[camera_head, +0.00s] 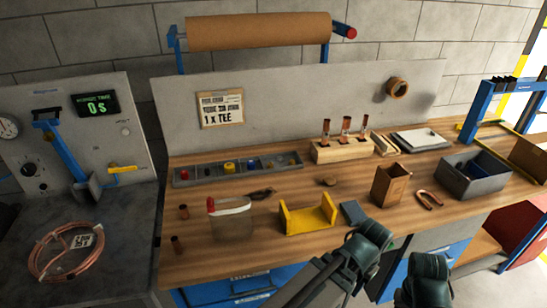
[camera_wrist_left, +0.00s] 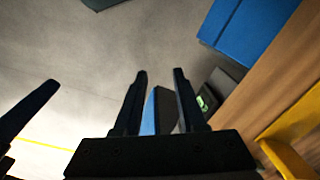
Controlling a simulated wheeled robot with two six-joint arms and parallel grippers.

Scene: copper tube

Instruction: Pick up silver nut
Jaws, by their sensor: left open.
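I cannot make out a silver nut for certain in either view. A long grey parts tray (camera_head: 205,182) lies at the back left of the wooden bench, with small yellow, blue and dark parts in its compartments. My left gripper (camera_wrist_left: 160,72) is open and empty in the left wrist view, with floor behind its fingers, off the bench's front edge. In the head view only my arm links show at the bottom right, and the fingers are hidden. A dark finger-like bar at the left wrist view's left edge may belong to my right gripper.
On the bench (camera_head: 190,260) stand a yellow bracket (camera_head: 308,217), a clear bag with a red top (camera_head: 230,218), a wooden box (camera_head: 389,184), a grey bin (camera_head: 474,181) and a wooden block with copper-tipped pieces (camera_head: 340,151). Copper coil (camera_head: 70,250) lies at left.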

